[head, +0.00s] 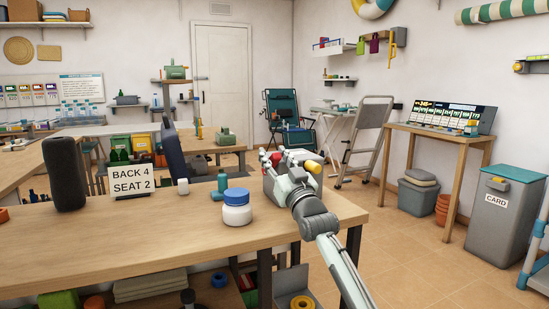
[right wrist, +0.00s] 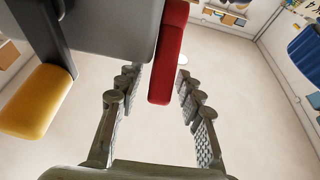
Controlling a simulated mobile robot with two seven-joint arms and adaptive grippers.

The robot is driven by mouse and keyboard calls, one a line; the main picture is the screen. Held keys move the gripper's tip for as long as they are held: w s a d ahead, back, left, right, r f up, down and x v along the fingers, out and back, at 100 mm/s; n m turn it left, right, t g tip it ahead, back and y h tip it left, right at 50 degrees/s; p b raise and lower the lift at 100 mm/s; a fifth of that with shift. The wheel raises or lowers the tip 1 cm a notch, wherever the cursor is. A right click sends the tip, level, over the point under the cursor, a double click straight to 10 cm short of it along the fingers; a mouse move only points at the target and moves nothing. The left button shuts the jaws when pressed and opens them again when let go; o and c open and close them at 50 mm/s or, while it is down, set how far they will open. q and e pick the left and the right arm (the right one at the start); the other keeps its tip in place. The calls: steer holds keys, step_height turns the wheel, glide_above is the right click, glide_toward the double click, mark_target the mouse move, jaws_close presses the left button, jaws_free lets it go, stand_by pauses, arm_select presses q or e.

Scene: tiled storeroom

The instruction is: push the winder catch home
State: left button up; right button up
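The winder shows in the right wrist view as a grey body (right wrist: 110,35) with a red bar (right wrist: 168,60), which looks like the catch, and a yellow grip (right wrist: 38,100). In the head view its grey side (head: 270,186), red parts (head: 264,156) and yellow end (head: 315,167) show at the table's right end, partly hidden by my right gripper (head: 288,163). In the right wrist view this gripper is open. The red bar's end lies between its fingertips in the picture, with a gap on the left; contact cannot be told. My left gripper is not in view.
The table's front middle is clear.

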steer(key=shift+s+d+f, duration=0.1)
steer(key=shift+s+f, duration=0.15)
steer(key=shift+s, duration=0.2)
steer(key=v, duration=1.1)
steer(key=shift+r, duration=0.1)
